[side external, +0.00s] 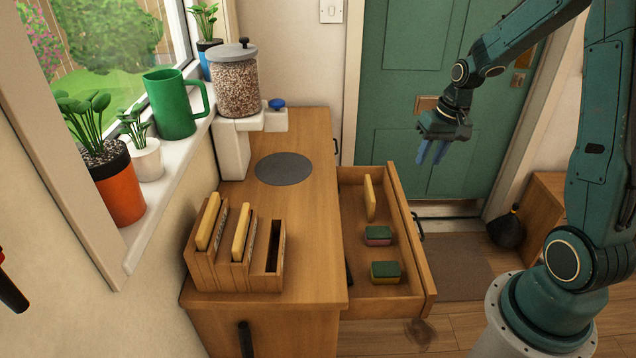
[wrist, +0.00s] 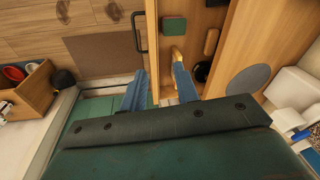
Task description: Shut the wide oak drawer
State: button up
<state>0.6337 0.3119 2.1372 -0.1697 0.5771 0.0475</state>
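The wide oak drawer (side external: 403,225) stands pulled out from the right side of the oak cabinet (side external: 312,200), its front panel facing right with a dark handle (side external: 418,227). In the wrist view its front edge (wrist: 153,45) and handle (wrist: 137,32) show just beyond my fingers. Inside lie a green-and-pink sponge (side external: 378,235), a green-and-yellow sponge (side external: 385,272) and a yellow slab (side external: 370,198). My gripper (side external: 431,152) hangs above and beyond the drawer's far right corner, apart from it.
On the cabinet top are a wooden rack (side external: 240,262) with yellow slabs, a grey disc (side external: 284,169) and a white machine with a bean jar (side external: 237,84). A green door (side external: 400,70) stands behind. A mat (side external: 450,274) and open floor lie right of the drawer.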

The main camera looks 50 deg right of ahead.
jog(key=s+d+f+m+y, duration=0.1)
jog(key=s+d+f+m, duration=0.1)
jog(key=d+f, duration=0.5)
jog(key=x, duration=0.3)
jog(key=shift+s+d+f, duration=0.2)
jog(key=shift+d, duration=0.1)
jog(key=x, duration=1.3)
jog(key=shift+s+f, duration=0.2)
jog(key=shift+f, duration=0.15)
jog(key=shift+c, duration=0.4)
grip_shut()
